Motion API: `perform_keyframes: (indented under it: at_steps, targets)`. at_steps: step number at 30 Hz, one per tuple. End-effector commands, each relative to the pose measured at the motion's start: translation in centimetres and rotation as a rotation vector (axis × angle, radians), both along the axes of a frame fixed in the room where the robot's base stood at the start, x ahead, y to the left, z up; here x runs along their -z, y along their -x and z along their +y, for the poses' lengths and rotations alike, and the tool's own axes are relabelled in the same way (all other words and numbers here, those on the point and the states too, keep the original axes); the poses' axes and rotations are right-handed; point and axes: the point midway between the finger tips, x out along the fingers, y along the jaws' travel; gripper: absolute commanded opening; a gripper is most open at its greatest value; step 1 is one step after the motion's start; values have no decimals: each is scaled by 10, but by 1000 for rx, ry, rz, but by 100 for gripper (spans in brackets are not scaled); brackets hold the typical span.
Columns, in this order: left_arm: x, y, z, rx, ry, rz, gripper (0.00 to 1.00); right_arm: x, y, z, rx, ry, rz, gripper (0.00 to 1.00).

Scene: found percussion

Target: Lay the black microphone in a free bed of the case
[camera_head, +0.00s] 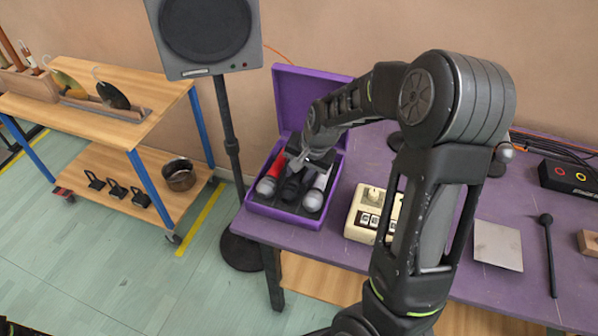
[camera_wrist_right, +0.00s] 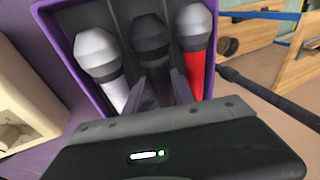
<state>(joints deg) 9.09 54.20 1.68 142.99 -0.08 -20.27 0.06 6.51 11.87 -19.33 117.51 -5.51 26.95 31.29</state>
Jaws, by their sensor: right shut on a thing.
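The purple case (camera_head: 284,214) stands open at the left end of the purple table, its lid (camera_head: 297,92) raised behind. The black microphone (camera_head: 291,187) is at the middle bed, head toward the front edge; it also shows in the wrist view (camera_wrist_right: 152,38). A red microphone (camera_head: 267,184) lies in the bed to its left, and a white one (camera_head: 314,196) in the bed to its right. My right gripper (camera_head: 297,163) is shut on the black microphone's handle, its fingers (camera_wrist_right: 160,90) on both sides. Whether the microphone fully touches the bed is unclear. My left gripper is out of view.
A cream box with switches (camera_head: 366,213) stands right of the case. A grey plate (camera_head: 498,246), a black mallet (camera_head: 549,250) and a black box (camera_head: 572,178) lie farther right. A speaker (camera_head: 207,35) on a stand rises behind left. A wooden cart (camera_head: 150,95) stands at left.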

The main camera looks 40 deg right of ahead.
Motion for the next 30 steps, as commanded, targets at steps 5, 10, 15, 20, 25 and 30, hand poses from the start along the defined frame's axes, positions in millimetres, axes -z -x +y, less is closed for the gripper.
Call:
perform_keyframes:
  at_steps: [5, 10, 15, 20, 25, 30]
  targets:
    - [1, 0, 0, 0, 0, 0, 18, 1, 0, 0, 0, 0, -1, 0]
    - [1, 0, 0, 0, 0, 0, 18, 1, 0, 0, 0, 0, -1, 0]
    - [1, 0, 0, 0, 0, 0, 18, 1, 0, 0, 0, 0, -1, 37]
    - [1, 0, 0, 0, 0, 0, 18, 1, 0, 0, 0, 0, 0, 50]
    - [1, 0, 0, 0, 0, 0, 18, 2, 1, -1, 1, 1, 3, 56]
    - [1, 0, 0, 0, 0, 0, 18, 3, 2, -1, 2, 1, 5, 56]
